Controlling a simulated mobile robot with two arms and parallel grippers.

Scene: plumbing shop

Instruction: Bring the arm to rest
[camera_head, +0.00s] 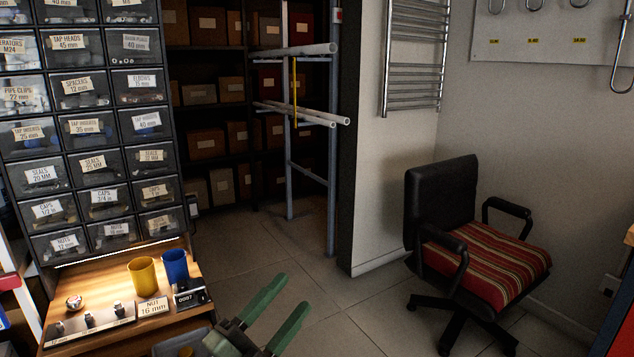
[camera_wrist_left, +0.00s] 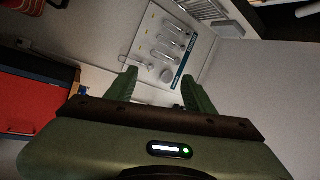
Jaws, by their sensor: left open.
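My left gripper (camera_head: 277,312) has green fingers and shows at the bottom of the head view, just right of the wooden counter. Its two fingers stand apart with nothing between them. In the left wrist view, the same gripper (camera_wrist_left: 160,90) shows both fingers apart and empty, with a wall board of fittings behind them at a distance. My right gripper is in neither view.
A wooden counter (camera_head: 95,290) at lower left carries a yellow cup (camera_head: 143,277), a blue cup (camera_head: 175,266) and a "Nut 16 mm" card (camera_head: 153,307). A drawer cabinet (camera_head: 90,130) rises behind it. A black chair (camera_head: 470,250) stands right; floor between is clear.

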